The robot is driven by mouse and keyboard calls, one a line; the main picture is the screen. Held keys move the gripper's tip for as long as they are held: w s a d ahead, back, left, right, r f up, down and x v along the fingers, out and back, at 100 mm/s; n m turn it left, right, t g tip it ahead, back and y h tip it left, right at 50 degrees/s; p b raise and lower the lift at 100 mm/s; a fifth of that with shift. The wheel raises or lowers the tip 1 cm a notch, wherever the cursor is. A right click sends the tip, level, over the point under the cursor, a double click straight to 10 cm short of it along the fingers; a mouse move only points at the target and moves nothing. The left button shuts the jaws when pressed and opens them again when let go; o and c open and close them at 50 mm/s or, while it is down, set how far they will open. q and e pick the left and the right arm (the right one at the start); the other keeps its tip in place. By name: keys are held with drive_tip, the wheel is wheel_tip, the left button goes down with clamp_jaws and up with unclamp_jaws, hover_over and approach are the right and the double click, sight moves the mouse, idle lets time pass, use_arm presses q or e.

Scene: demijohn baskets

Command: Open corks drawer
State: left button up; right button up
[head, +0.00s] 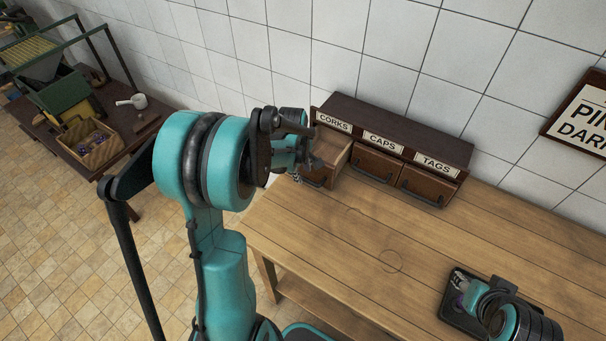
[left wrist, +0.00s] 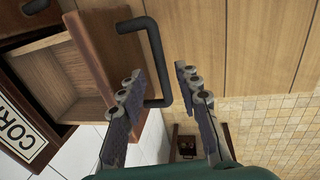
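The corks drawer (head: 335,147) is the left one of three in a dark wooden cabinet, under a CORKS label (head: 333,122). It stands partly pulled out, and its bare inside (left wrist: 70,72) shows in the left wrist view. Its dark bar handle (left wrist: 157,60) is on the drawer front. My left gripper (head: 305,160) is at the drawer front. In the left wrist view its fingers (left wrist: 160,88) are apart, with the handle showing between them; contact cannot be told. My right gripper (head: 462,284) is low at the right, small and unclear, over a black tray.
The caps drawer (head: 377,164) and tags drawer (head: 428,184) are shut beside it. The black tray (head: 455,318) lies on the wooden table (head: 340,235), whose middle is clear. A side table (head: 137,150) with a basket and mug stands at the far left.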

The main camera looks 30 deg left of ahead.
use_arm(q)
wheel_tip(320, 180, up, 10)
drive_tip(key=s, duration=0.2)
drive_tip(key=shift+f, duration=0.1)
idle(0.3)
drive_tip(key=s+d+f+m+t+b, duration=0.2)
drive_tip(key=s+d+m+b, duration=0.1)
drive_tip(key=s+d+m, duration=0.4)
drive_tip(key=s+d+f+m+t+b, duration=0.2)
drive_tip(key=s+d+m+t+b, duration=0.1)
drive_tip(key=s+d+m, duration=0.4)
drive_tip(key=s+m+b, duration=0.1)
drive_tip(key=m, duration=0.2)
drive_tip(key=shift+d+f+m, duration=0.2)
drive_tip(key=shift+d+m, duration=0.1)
drive_tip(key=shift+d, duration=0.05)
